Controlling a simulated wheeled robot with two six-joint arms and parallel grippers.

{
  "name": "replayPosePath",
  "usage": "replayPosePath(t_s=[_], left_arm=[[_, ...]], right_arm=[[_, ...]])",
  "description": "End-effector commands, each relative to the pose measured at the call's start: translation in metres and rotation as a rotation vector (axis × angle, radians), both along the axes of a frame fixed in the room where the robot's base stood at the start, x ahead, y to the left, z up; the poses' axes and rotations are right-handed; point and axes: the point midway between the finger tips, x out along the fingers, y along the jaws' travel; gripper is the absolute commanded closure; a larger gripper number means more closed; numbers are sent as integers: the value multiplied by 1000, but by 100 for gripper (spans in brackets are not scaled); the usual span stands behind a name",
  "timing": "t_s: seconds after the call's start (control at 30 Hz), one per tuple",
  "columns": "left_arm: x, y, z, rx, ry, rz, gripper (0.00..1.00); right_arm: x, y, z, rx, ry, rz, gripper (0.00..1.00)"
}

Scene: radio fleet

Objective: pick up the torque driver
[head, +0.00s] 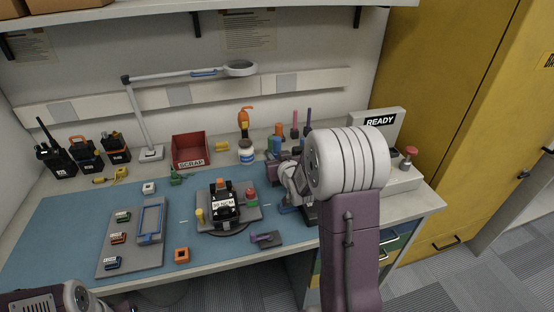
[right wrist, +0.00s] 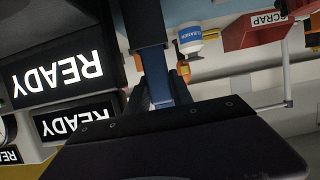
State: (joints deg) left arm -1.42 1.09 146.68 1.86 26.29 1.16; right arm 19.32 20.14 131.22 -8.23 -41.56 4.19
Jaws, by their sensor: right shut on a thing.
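My right gripper (right wrist: 163,98) is shut on a blue, dark-ended thing, which I take to be the torque driver (right wrist: 157,72). In the right wrist view its blue part runs between the two dark fingers, and its lower end is hidden by the gripper body. In the head view my right gripper (head: 283,172) is mostly covered by my own wrist and arm, at the bench's right part beside the tool stand. I cannot tell whether the driver is clear of its seat. My left gripper is outside the head view; only part of that arm shows at bottom left.
A READY box (head: 380,124) with a red button stands to the right. A white cleaner bottle (head: 246,155), a red scrap bin (head: 191,149) and a magnifier lamp (head: 145,120) stand behind. A radio (head: 224,203) sits on a fixture on the blue mat (head: 75,222).

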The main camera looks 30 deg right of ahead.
Motion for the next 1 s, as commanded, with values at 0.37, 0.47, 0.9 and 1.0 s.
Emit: replayPosePath(t_s=[0.37, 0.47, 0.9, 1.0], left_arm=[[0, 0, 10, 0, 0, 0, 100], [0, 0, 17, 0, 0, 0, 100], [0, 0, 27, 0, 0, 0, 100], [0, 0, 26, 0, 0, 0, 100]], right_arm=[[0, 0, 29, -3, -2, 1, 100], [0, 0, 56, -2, -4, 0, 100], [0, 0, 100, 0, 1, 0, 100], [0, 0, 100, 0, 1, 0, 100]])
